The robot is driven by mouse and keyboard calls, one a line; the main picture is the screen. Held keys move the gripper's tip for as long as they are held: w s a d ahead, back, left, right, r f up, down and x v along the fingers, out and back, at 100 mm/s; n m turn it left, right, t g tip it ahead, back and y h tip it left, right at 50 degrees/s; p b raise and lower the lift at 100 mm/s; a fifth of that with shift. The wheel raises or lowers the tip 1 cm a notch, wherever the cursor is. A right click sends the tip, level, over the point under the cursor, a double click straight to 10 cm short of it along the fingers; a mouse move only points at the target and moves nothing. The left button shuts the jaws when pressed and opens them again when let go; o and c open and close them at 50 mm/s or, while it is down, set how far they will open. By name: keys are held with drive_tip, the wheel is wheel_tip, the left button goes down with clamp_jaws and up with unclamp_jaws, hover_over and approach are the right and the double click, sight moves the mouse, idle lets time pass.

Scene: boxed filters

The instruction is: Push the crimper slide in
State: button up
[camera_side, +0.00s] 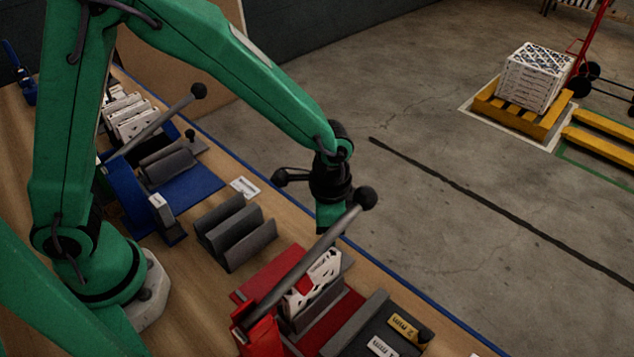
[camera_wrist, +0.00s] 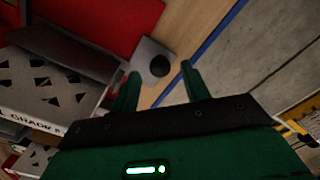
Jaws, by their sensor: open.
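A red press (camera_side: 262,325) with a long grey lever stands at the front of the bench; I take it for the crimper, though no label on it is readable. A white boxed filter (camera_side: 312,280) sits in it; the filter also shows at left in the wrist view (camera_wrist: 45,85). In the wrist view a grey plate (camera_wrist: 145,52) with a black ball knob (camera_wrist: 160,65) sticks out past the red base, looking like the slide. My gripper (camera_wrist: 160,72) is open and empty. The knob appears between its fingertips; contact cannot be told. In the side view my gripper (camera_side: 329,218) is partly behind the lever.
The lever's ball (camera_side: 365,197) rises close to my gripper. A blue press (camera_side: 125,190) with its own lever stands at left, with a grey slotted rack (camera_side: 235,235) between. A dark labelled block (camera_side: 390,335) lies at right. Open floor lies beyond the blue bench edge.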

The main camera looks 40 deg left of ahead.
drive_tip(key=shift+f, duration=0.85)
clamp_jaws()
drive_tip(key=shift+d, duration=1.45)
unclamp_jaws()
drive_tip(key=shift+a, duration=0.15)
